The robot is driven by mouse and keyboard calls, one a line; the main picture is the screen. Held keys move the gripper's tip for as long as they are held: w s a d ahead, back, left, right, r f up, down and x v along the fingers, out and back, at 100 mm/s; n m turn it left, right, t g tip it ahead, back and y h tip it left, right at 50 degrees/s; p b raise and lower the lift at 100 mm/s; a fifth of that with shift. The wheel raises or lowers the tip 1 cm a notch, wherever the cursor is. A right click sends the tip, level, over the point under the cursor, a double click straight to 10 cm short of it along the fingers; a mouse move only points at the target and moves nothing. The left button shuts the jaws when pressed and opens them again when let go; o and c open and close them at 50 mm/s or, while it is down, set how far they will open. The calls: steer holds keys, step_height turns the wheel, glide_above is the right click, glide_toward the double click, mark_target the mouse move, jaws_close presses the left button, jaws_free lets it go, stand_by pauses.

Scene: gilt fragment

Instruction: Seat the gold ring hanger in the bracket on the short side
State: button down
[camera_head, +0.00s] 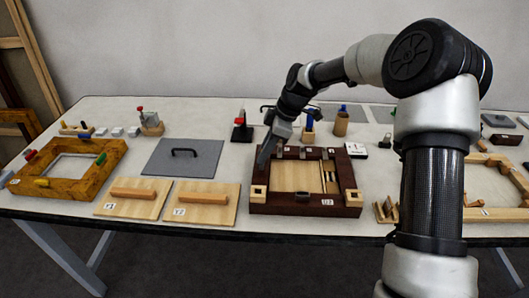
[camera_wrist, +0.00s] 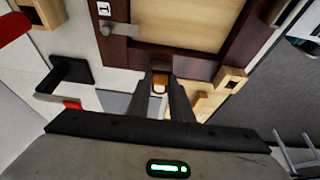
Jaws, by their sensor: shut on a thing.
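A dark wooden frame (camera_head: 303,209) with a pale panel inside lies on the table; it also fills the top of the wrist view (camera_wrist: 196,68). My gripper (camera_head: 263,158) is at the frame's left side, pointing down. In the wrist view my gripper (camera_wrist: 163,88) has its fingers close together on a small gold-orange piece, the gold ring hanger (camera_wrist: 159,84). The hanger shows between the fingertips, over or against the frame's edge; I cannot tell whether it touches. The bracket on the short side cannot be made out clearly; the fingers may cover it.
A pale block (camera_wrist: 232,79) sits at a frame corner. A metal piece (camera_wrist: 118,29) is on the frame near a numbered tag. A black stand with a red top (camera_head: 241,130) stands behind left. Flat wooden lids (camera_head: 203,210) and a grey plate (camera_head: 168,160) lie left.

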steer(key=c, duration=1.6)
jaws_free()
steer(key=shift+s+d+f, duration=0.1)
steer(key=shift+s+f, duration=0.1)
steer(key=shift+f, duration=0.55)
steer(key=v, duration=0.4)
steer(key=p+v, duration=0.1)
steer(key=v, duration=0.4)
steer(key=a+v, duration=0.1)
steer(key=v, duration=0.3)
steer(key=shift+w+d+r+p, duration=0.15)
steer(key=shift+w+r+p, duration=0.2)
steer(key=shift+r, duration=0.1)
steer(key=shift+r, duration=0.1)
